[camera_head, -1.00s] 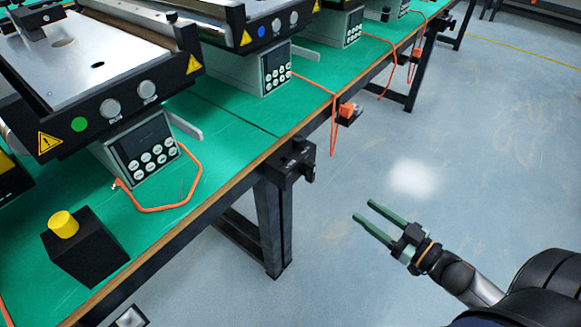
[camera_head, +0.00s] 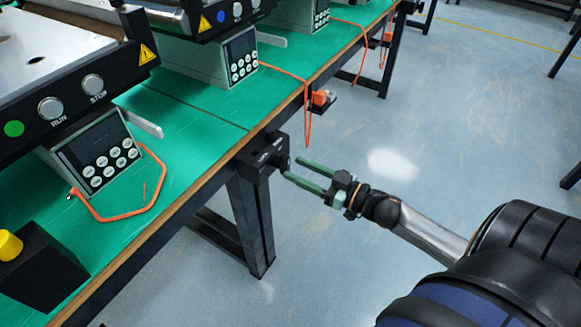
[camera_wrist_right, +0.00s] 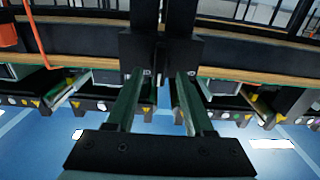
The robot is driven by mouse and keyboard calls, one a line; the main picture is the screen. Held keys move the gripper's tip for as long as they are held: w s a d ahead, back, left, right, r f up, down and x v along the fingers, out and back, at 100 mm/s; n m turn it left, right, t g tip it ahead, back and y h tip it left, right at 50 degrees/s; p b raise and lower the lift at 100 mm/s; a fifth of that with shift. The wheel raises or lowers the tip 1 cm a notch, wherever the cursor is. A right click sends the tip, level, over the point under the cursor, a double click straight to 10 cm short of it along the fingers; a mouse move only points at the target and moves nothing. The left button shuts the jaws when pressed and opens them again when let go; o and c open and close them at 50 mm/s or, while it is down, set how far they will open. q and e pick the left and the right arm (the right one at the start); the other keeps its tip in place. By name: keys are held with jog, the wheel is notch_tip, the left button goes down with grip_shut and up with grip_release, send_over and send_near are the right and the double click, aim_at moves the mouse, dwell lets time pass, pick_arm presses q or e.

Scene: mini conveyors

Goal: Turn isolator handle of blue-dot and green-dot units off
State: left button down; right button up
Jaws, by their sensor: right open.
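The green-dot unit (camera_head: 75,75) stands at the left of the head view, with a green dot, RUN and STOP buttons and a keypad. The blue-dot unit (camera_head: 213,55) stands behind it. A black isolator box (camera_head: 258,158) is fixed to the bench's front edge between them; its dark handle faces the aisle. My right gripper (camera_head: 294,168) is open, its green fingers pointing at the handle from close by. Whether they touch it I cannot tell. In the right wrist view, dark block parts (camera_wrist_right: 165,50) stand just beyond the open fingers. My left gripper is not in view.
A black box with a yellow button (camera_head: 38,275) stands at the front left. The aisle floor (camera_head: 440,130) is clear.

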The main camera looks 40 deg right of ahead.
jog(key=shift+x, duration=1.45)
grip_shut()
